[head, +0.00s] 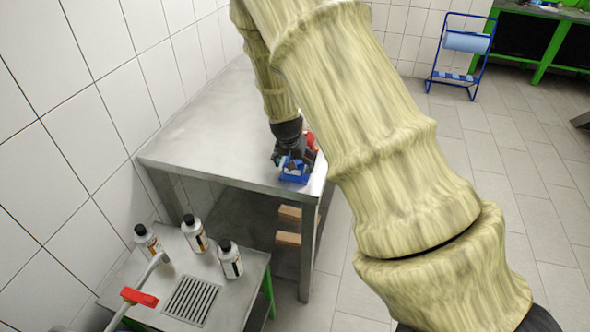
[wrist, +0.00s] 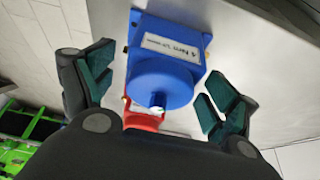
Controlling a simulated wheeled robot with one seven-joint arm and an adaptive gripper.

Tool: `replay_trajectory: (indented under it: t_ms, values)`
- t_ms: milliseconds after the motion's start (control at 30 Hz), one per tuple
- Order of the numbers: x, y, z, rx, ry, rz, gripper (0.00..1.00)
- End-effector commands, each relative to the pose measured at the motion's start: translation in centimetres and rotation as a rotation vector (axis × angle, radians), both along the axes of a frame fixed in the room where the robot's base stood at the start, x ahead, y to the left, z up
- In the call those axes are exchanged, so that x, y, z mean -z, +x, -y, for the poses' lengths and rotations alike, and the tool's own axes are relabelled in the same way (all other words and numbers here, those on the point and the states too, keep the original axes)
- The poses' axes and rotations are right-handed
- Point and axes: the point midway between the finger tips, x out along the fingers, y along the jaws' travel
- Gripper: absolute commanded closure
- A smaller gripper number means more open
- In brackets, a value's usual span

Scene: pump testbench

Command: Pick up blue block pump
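The blue block pump (head: 293,174) sits on the metal table near its front corner in the head view. In the wrist view the pump (wrist: 165,75) shows a white label and a round end facing my gripper. My gripper (wrist: 158,92) is open, with green-padded fingers on either side of the pump and visible gaps to it. In the head view my gripper (head: 288,155) is right at the pump, pointing down, and hides part of it.
A red part (head: 310,142) shows beside my gripper. The metal table (head: 205,135) is otherwise bare. Wooden blocks (head: 288,239) lie on the shelf below.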

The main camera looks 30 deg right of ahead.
Motion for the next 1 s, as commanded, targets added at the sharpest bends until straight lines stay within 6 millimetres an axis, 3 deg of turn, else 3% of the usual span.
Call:
replay_trajectory:
  t_ms: [33,400,767,1000]
  values:
    - [0.0,0.0,0.0,0.0,0.0,0.0,0.2]
    - [-0.1,0.1,0.0,0.0,-0.001,0.002,0.84]
    - [-0.4,0.1,0.0,0.001,-0.001,0.002,0.84]
    - [-1.9,0.1,0.0,0.001,-0.001,0.005,0.84]
